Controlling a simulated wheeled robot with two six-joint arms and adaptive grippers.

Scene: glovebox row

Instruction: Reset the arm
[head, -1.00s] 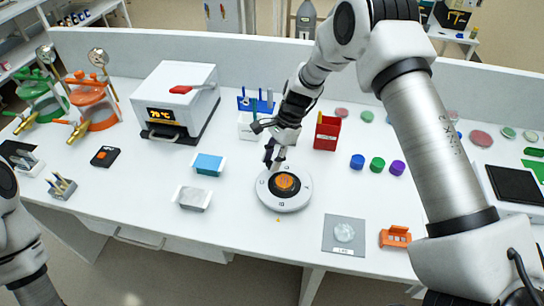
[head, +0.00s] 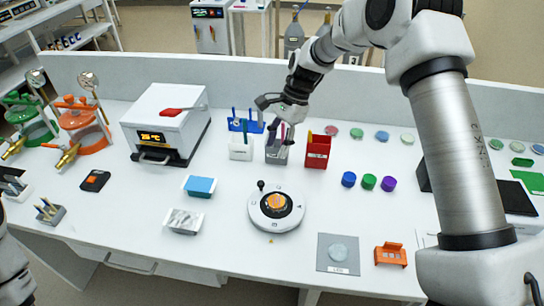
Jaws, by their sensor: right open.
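My right arm reaches in from the right, and its gripper (head: 281,127) is open at the grey holder (head: 277,154), between the white holder and the red box. Whether the fingers touch the holder or its contents I cannot tell. A round white device (head: 259,216) with a dark ring, an orange centre and a small black knob stands in front, clear of the gripper. Only a piece of my left arm shows at the left edge; its gripper is out of view.
A white holder (head: 241,148) and a red box (head: 317,152) flank the gripper closely. A white heater (head: 165,112) stands left. Blue, green and purple caps (head: 369,181) lie right of centre. An orange stand (head: 391,255) and a grey mat (head: 327,262) lie at the front right.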

